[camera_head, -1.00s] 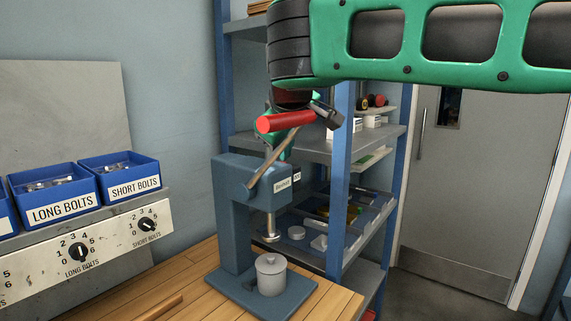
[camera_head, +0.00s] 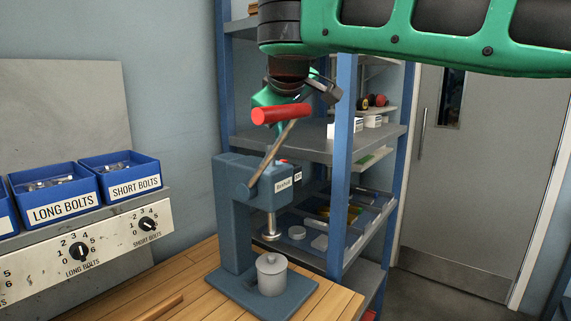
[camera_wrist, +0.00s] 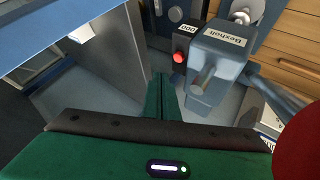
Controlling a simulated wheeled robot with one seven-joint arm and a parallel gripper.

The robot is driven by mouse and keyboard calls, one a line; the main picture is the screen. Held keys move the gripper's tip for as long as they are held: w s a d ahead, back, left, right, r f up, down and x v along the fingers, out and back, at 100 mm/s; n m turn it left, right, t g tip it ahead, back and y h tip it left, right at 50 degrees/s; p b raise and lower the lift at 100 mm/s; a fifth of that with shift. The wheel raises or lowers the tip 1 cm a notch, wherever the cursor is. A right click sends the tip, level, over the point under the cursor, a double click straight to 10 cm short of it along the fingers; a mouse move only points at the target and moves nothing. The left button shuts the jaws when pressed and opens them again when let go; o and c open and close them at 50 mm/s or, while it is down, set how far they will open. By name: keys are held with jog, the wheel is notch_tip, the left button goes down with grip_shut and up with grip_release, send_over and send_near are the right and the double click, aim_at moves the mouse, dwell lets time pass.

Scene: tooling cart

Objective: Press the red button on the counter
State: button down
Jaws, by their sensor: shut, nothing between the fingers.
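The red button (camera_wrist: 178,57) is a small round knob in the wrist view, beside a small dark counter with a white digit label (camera_wrist: 187,29). The counter also shows in the head view (camera_head: 297,174), at the right side of the blue press head (camera_head: 281,186). My gripper (camera_wrist: 161,77) is shut and empty, its green fingers together. In the wrist view its tips are below and left of the button, apart from it in the picture. In the head view my gripper is behind the red lever handle, and its tips are hidden.
The press's lever with a red handle (camera_head: 281,114) stands close in front of my gripper; the handle fills the wrist view's lower right corner. A grey lidded pot (camera_head: 271,274) sits on the press base. Shelving (camera_head: 343,170) stands behind. Blue bolt bins (camera_head: 121,177) are at left.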

jog(key=shift+r, duration=1.3)
